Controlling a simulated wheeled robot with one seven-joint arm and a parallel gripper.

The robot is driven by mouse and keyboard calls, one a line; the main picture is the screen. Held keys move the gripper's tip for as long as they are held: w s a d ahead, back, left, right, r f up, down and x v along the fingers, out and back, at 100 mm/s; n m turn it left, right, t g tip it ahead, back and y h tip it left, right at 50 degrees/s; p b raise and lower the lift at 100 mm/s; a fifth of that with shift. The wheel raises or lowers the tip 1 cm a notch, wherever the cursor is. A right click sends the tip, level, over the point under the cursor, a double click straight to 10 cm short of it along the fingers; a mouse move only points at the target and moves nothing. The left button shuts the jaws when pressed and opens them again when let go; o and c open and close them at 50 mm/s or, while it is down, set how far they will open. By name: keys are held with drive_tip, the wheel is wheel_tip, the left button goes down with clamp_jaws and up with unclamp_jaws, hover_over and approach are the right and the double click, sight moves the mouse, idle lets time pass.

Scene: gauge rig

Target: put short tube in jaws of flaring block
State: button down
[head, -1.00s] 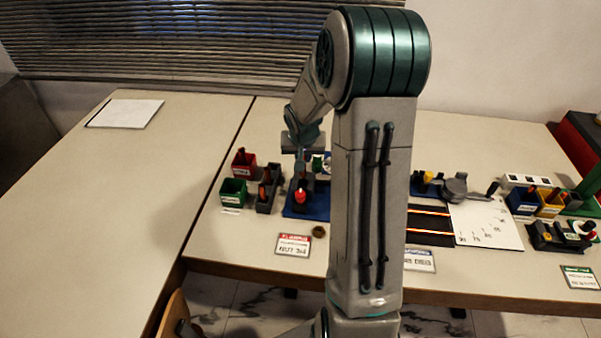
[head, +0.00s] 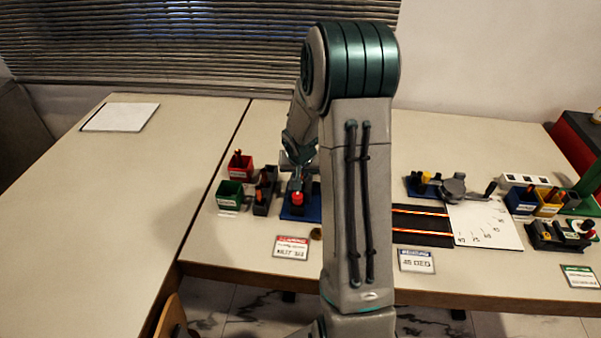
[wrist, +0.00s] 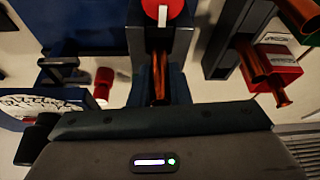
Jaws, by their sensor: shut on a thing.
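The flaring block, dark with a red knob (head: 297,197), stands on a blue base (head: 300,214) left of my arm in the head view. In the wrist view its dark block (wrist: 182,38) and red knob (wrist: 162,8) show at the top middle. A copper tube (wrist: 160,72), which I take for the short tube, runs from my gripper's near edge along the dark block. My gripper (head: 298,178) is right above the block and shut on the tube. Its fingertips are mostly hidden, so I cannot tell whether the tube sits between the block's jaws.
A dark rack (head: 263,202) with copper tubes stands just left of the block, beside a red bin (head: 240,168) and a green bin (head: 230,196). In the wrist view flared copper tubes (wrist: 252,62) are close on the right. The left table is mostly clear.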

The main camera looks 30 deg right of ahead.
drive_tip(key=shift+f, duration=0.3)
drive_tip(key=shift+r, duration=0.1)
drive_tip(key=c, duration=1.4)
unclamp_jaws()
drive_tip(key=shift+o, duration=0.2)
drive_tip(key=shift+r+p, duration=0.55)
drive_tip(key=shift+r, duration=0.05)
drive_tip(key=v, duration=1.2)
drive_tip(key=s+a+r+n+y, duration=0.1)
drive_tip(key=s+a+r+n, duration=0.1)
drive_tip(key=s+a+r, duration=0.2)
drive_tip(key=s+a+r+n+g+y, duration=0.1)
drive_tip(key=s+a+r+n, duration=0.2)
drive_tip(key=s+a, duration=0.7)
drive_tip(key=s+r, duration=0.1)
drive_tip(key=s, duration=0.7)
drive_tip(key=shift+p, duration=0.35)
